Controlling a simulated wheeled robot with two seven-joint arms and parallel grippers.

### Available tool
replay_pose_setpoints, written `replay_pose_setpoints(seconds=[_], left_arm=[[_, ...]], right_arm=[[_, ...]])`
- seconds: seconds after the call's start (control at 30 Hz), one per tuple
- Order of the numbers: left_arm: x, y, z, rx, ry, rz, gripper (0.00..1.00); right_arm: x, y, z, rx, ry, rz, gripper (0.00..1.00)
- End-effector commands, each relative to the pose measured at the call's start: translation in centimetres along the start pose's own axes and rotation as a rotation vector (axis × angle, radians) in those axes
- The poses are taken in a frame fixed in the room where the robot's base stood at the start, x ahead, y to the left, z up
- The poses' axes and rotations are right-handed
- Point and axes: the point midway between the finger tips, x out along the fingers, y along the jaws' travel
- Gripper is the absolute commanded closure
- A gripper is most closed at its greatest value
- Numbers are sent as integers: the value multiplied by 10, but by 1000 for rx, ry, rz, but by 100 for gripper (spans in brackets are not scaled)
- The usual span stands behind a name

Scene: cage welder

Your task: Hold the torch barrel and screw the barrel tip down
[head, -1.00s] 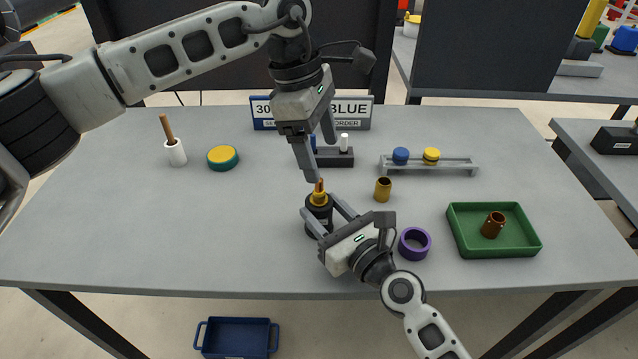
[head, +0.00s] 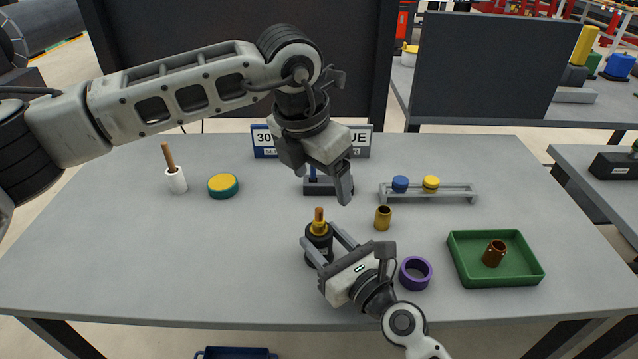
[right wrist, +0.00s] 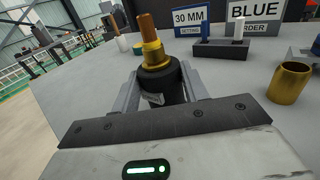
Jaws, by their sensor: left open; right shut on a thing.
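The torch barrel (head: 318,247) is a black upright cylinder near the front middle of the table. A brass barrel tip (head: 319,228) with a copper rod on top stands upright on it. In the right wrist view the black barrel (right wrist: 163,88) and brass tip (right wrist: 154,55) are close, with a small label on the barrel. My right gripper (head: 322,238) is shut on the barrel, one finger on each side. My left gripper (head: 343,188) is open and empty, above and slightly right of the tip, apart from it. One of its fingers is largely hidden.
A loose brass sleeve (head: 383,218) and a purple ring (head: 415,273) stand right of the barrel. A green tray (head: 470,280) holds a copper-brown fitting. A grey rack (head: 428,195) carries blue and yellow caps. The left front of the table is clear.

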Motion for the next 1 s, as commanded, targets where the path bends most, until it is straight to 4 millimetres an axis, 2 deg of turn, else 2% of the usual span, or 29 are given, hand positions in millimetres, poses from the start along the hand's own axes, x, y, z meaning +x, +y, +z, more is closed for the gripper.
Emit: replay_pose_setpoints(seconds=[0.2,0.23,0.37,0.47,0.7,0.8,1.0], left_arm=[[0,0,0,1,0,-1,24],[0,0,0,1,0,-1,29],[-3,1,2,-50,10,2,65],[-10,2,6,-192,41,12,65],[-39,3,14,-713,151,70,65],[-49,2,15,-885,190,97,65],[-55,1,15,-1054,226,131,65]], right_arm=[[0,0,0,0,0,0,85],[0,0,0,0,0,0,85],[0,0,0,0,0,0,85],[0,0,0,0,0,0,85],[0,0,0,0,0,0,85],[0,0,0,0,0,0,85],[0,0,0,0,0,0,85]])
